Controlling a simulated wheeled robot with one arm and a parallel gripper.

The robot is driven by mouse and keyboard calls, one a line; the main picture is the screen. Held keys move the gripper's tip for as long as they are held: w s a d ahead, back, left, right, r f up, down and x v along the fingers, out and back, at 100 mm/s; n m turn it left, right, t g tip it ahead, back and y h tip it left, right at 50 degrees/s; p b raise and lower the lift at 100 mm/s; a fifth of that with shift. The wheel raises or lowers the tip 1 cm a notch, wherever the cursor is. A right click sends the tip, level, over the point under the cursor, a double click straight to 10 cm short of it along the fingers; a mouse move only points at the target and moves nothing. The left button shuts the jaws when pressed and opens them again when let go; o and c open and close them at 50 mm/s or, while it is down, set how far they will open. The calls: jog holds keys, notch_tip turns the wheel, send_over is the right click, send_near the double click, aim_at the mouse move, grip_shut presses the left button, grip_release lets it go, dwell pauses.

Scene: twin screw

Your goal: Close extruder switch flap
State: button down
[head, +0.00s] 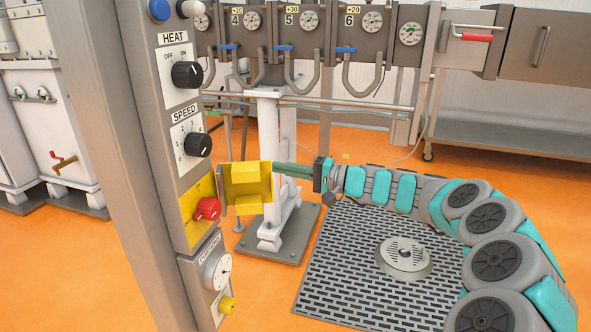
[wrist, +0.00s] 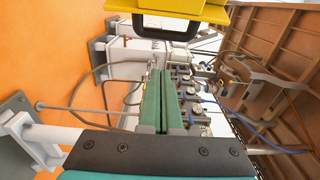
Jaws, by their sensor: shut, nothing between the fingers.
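The yellow switch flap (head: 248,186) stands swung open at the right side of the control column, hinged beside the yellow switch plate (head: 193,215). The red switch knob (head: 207,209) on that plate is exposed. My gripper (head: 277,167) is shut and empty, its green fingers reaching leftward to the flap's right upper edge. I cannot tell whether they touch it. In the wrist view the shut fingers (wrist: 161,100) point up the picture, and the yellow flap (wrist: 180,10) shows at the top edge.
The column carries the HEAT knob (head: 187,75), the SPEED knob (head: 198,145) and a gauge (head: 217,270) below. A white stand (head: 272,130) is behind the flap. Gauges and pipes line the back. A perforated floor mat (head: 345,270) lies under my arm.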

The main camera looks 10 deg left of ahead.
aim_at(271, 174)
jog(key=shift+s+a+p, duration=0.5)
jog(key=shift+s+a, duration=0.7)
jog(key=shift+s, duration=0.25)
jog(key=shift+f+b, duration=0.1)
jog(key=shift+b, duration=0.25)
